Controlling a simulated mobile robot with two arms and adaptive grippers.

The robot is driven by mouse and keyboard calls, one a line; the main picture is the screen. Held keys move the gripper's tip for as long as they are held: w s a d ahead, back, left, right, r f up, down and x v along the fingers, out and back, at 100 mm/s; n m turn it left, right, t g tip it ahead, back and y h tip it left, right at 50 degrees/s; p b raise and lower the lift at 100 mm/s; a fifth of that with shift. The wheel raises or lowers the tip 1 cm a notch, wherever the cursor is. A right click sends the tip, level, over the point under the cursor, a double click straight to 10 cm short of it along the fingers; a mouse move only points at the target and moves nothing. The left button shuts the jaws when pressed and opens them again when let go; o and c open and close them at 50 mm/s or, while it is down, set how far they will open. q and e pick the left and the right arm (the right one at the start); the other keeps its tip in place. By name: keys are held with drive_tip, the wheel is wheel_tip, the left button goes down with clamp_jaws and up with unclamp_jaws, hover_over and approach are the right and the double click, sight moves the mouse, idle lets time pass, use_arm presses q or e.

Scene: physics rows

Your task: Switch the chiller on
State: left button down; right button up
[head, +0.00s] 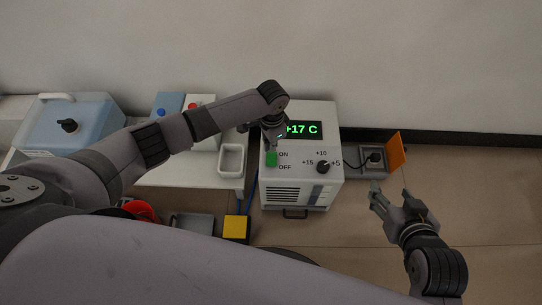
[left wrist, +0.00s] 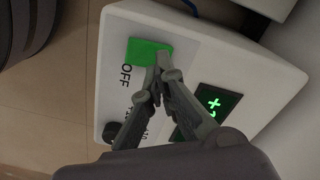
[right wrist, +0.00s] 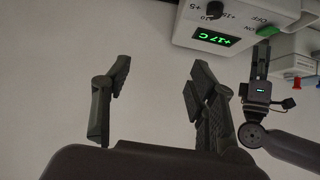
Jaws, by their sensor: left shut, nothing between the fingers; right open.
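The chiller (head: 298,190) is a white box on the floor with a lit green display (head: 304,129) reading +17 C. Its green switch (head: 271,158) sits beside the ON and OFF labels. A black dial (head: 323,167) is to the right of it. My left gripper (head: 270,143) is shut and empty over the panel. In the left wrist view its fingertips (left wrist: 160,72) are at the green switch (left wrist: 148,52), partly over its edge; I cannot tell whether they touch. My right gripper (head: 388,190) is open and empty, right of the chiller; its spread fingers show in the right wrist view (right wrist: 155,85).
A white table (head: 190,178) at left holds a blue container (head: 68,130), a white tray (head: 231,160) and bottles. A grey box with a black knob (head: 374,158) and an orange panel (head: 397,151) stand right of the chiller. A yellow box (head: 236,228) is in front. Floor at right is clear.

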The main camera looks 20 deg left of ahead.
sight(272, 155)
use_arm(q)
drive_tip(key=shift+r+p, duration=0.45)
drive_tip(key=shift+p, duration=0.1)
drive_tip(key=shift+r+p, duration=0.4)
drive_tip(key=shift+p, duration=0.05)
drive_tip(key=shift+r+p, duration=0.6)
drive_tip(key=shift+p, duration=0.05)
drive_tip(key=shift+r+p, duration=0.5)
drive_tip(key=shift+p, duration=0.15)
use_arm(e)
drive_tip(key=s+d+f+g, duration=0.1)
drive_tip(key=s+f+g, duration=0.1)
drive_tip(key=s, duration=0.3)
drive_tip(key=s+d+f+g+h, duration=0.1)
drive_tip(key=s+d+f+g, duration=0.1)
drive_tip(key=s+g, duration=0.2)
drive_tip(key=shift+s+d+g+h, duration=0.25)
drive_tip(key=shift+s+g+h, duration=0.05)
drive_tip(key=shift+s, duration=0.5)
